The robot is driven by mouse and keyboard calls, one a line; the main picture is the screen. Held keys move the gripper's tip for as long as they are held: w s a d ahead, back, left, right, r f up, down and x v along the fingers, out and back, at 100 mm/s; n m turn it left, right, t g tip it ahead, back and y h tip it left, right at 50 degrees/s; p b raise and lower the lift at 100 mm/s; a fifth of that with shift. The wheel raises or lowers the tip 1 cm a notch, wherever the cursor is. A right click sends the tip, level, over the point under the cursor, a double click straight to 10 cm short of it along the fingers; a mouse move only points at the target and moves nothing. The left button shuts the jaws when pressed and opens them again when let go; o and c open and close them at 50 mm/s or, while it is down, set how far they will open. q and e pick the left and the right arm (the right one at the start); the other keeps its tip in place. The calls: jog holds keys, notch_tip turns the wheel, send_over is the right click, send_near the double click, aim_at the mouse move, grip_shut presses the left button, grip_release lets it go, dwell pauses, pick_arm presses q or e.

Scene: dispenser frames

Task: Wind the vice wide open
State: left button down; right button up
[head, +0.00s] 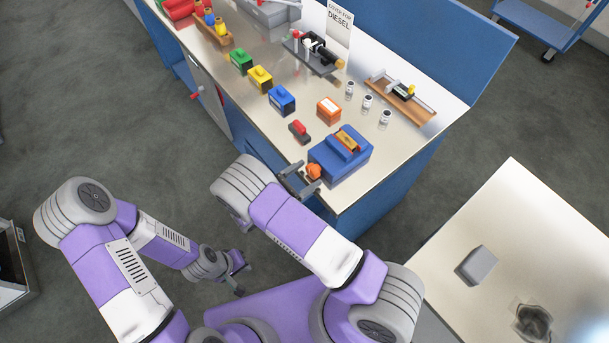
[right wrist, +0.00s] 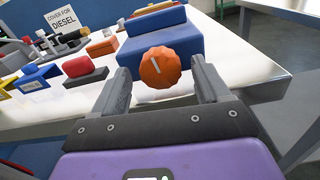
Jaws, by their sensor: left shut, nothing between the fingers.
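The blue vice (head: 328,163) stands at the near corner of the bench, with a yellow-brown piece on its top between its blue parts. Its orange knob (head: 314,171) faces me; in the right wrist view the knob (right wrist: 160,68) has a pale mark, tilted from upright. My right gripper (head: 299,181) is open at the knob. In the right wrist view its fingertips (right wrist: 160,72) stand on either side of the knob, with a visible gap on each side. My left gripper (head: 238,273) is shut and empty, low over the floor, away from the bench.
A red-topped block (head: 300,130) and an orange box (head: 328,110) lie close behind the vice. Blue (head: 282,100), yellow (head: 260,80) and green (head: 241,62) blocks line the bench edge. Several small white jars (head: 368,101) stand behind. Another table (head: 510,230) is at right.

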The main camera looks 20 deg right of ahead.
jog(key=c, duration=1)
jog(key=n, duration=0.5)
jog(key=shift+n, duration=0.4)
jog(key=shift+c, duration=0.2)
jog(key=o, duration=1)
jog(key=shift+o, duration=0.2)
